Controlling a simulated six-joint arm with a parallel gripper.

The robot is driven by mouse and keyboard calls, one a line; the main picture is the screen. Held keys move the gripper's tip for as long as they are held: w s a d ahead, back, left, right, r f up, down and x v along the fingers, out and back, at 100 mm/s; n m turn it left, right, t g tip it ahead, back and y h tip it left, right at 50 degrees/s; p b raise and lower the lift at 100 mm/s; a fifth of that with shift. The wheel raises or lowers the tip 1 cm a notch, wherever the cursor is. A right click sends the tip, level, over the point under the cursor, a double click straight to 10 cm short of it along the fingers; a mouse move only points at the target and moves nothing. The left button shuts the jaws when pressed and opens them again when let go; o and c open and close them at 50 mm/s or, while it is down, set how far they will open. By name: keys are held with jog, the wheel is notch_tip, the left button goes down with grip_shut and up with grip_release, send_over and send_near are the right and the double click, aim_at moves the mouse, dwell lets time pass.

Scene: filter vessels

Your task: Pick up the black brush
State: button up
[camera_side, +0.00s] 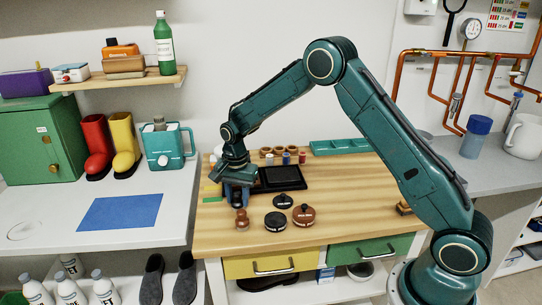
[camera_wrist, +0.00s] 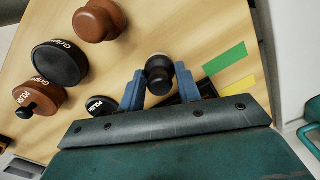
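A small black piece with a round knob (camera_wrist: 159,74), which looks like the black brush, stands between the two blue fingers of my gripper (camera_wrist: 161,78) in the wrist view. The fingers are apart, one on each side of it, with little or no gap. I cannot tell whether they touch it. In the side view my gripper (camera_side: 237,192) is low over the left part of the wooden worktop (camera_side: 345,218), and a dark shape shows at its fingers. The lower part of the brush is hidden there.
Close in front stands a brown knobbed piece (camera_side: 242,220). To the right are black round pieces (camera_side: 283,201) (camera_side: 275,221) and a brown one (camera_side: 304,215). A black tray (camera_side: 281,187) lies behind. Green (camera_wrist: 224,59) and yellow (camera_wrist: 232,88) strips lie beside the gripper.

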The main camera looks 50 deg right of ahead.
aim_at(238, 193)
jog(key=shift+c, duration=0.6)
jog(key=shift+r, duration=0.15)
notch_tip(238, 193, up, 20)
dwell(0.3)
dwell(0.3)
jog(key=o, duration=0.4)
jog(key=shift+c, duration=1.6)
jog(key=shift+s+f, duration=0.1)
jog(key=shift+f, duration=0.15)
